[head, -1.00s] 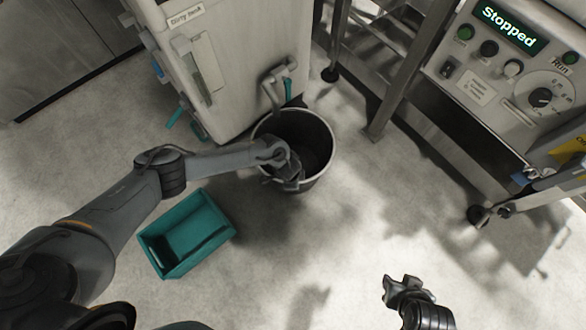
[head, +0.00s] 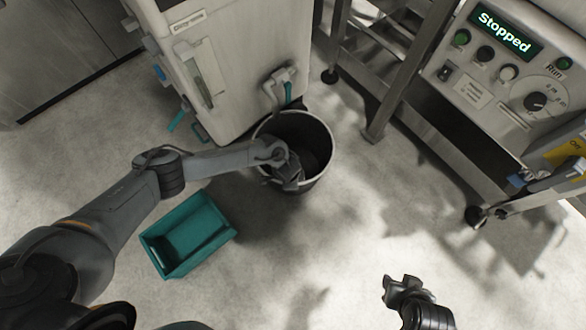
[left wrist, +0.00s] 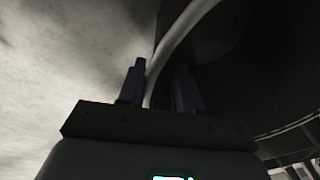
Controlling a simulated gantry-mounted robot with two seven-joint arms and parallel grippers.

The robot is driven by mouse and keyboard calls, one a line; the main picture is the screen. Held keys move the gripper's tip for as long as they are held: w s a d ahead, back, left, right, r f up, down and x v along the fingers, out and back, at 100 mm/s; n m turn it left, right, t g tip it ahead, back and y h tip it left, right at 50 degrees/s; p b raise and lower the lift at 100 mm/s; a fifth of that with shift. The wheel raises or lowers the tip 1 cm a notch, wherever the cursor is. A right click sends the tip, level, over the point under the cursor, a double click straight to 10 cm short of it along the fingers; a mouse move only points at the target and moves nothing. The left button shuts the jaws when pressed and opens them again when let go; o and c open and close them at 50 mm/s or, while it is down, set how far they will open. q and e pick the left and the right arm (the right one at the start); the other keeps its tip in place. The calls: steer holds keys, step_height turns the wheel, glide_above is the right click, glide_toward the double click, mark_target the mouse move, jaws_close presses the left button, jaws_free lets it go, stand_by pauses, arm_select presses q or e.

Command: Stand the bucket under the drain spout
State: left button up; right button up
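The dark bucket (head: 326,140) with a pale rim stands upright on the floor against the front of the white cabinet. The grey drain spout (head: 270,95), with a teal lever, comes out of the cabinet at the bucket's far left rim. I cannot tell whether its mouth is fully inside the rim. My left gripper (head: 287,178) is at the bucket's near left rim. In the left wrist view its two fingers (left wrist: 160,85) straddle the pale rim (left wrist: 176,32), with a gap on the inner side. My right gripper (head: 400,283) is open and empty, low in the view.
A teal crate (head: 160,262) lies on the floor left of the bucket. A metal stair frame (head: 400,75) stands behind right, and a control panel (head: 505,75) reading "Stopped" is at the right. The floor in front of the bucket is clear.

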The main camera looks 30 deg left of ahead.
arm_select(q)
steer(key=shift+s+r+p, duration=0.75)
steer(key=shift+r+p, duration=3.05)
steer(key=shift+r, duration=1.25)
steer(key=s+d+r+n+t+h, duration=0.1)
steer(key=s+d+r+h, duration=0.15)
steer(key=d+r, duration=0.35)
steer(key=s+d+r+n+t+h, duration=0.1)
steer(key=s+d+r+t, duration=0.2)
steer(key=d, duration=0.5)
steer(key=s+a+r+n+g+y, duration=0.1)
steer(key=s+a+r+n, duration=0.3)
steer(key=a, duration=0.6)
steer(key=s+a+r+n+g+y, duration=0.1)
steer(key=s+a+r+n+y, duration=0.1)
steer(key=s+a+r+n, duration=0.2)
steer(key=s+a+r, duration=0.3)
steer(key=s+a, duration=0.1)
steer(key=a, duration=0.2)
steer(key=shift+r+y, duration=0.2)
steer(key=shift+y, duration=0.15)
steer(key=shift+s, duration=0.1)
steer(key=shift+r, duration=0.1)
